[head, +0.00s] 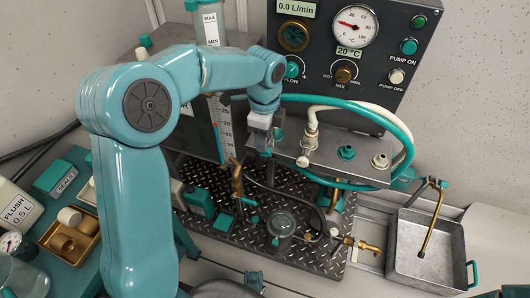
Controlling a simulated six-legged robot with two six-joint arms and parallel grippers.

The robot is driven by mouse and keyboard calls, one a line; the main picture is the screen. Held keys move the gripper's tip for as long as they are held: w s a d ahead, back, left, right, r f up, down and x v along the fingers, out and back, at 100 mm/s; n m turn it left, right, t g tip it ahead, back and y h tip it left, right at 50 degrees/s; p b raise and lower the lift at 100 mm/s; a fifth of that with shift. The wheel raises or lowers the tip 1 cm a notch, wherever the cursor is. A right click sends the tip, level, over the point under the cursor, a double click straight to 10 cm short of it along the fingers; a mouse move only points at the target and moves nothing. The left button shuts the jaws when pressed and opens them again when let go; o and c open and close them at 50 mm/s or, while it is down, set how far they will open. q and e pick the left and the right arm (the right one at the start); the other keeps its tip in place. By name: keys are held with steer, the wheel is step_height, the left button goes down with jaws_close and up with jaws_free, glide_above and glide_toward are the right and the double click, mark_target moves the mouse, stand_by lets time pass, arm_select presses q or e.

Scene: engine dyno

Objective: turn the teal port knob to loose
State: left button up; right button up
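A grey metal manifold (322,164) carries several port fittings. A teal knob (278,134) at its left end is partly hidden by my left gripper (265,152). Another teal fitting (347,152) sits near the middle, clear of the gripper. I cannot tell from their look which is the port knob the task means. My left gripper points down at the manifold's left end, right beside the partly hidden teal knob. Whether it touches that knob, and whether its fingers are apart, is not clear. My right gripper is not in view.
Teal and cream hoses (350,101) loop above the manifold. A cream fitting (380,161) sits at its right. A control panel (345,58) stands behind. Below is a black tread plate (310,254) with valves and a glass bowl (281,226). A metal tray (432,272) is at right.

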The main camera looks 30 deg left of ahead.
arm_select(q)
step_height(320, 180, down, 5)
steer(key=shift+r+b, duration=0.15)
steer(key=shift+b, duration=0.4)
jaws_close()
steer(key=shift+s, duration=0.1)
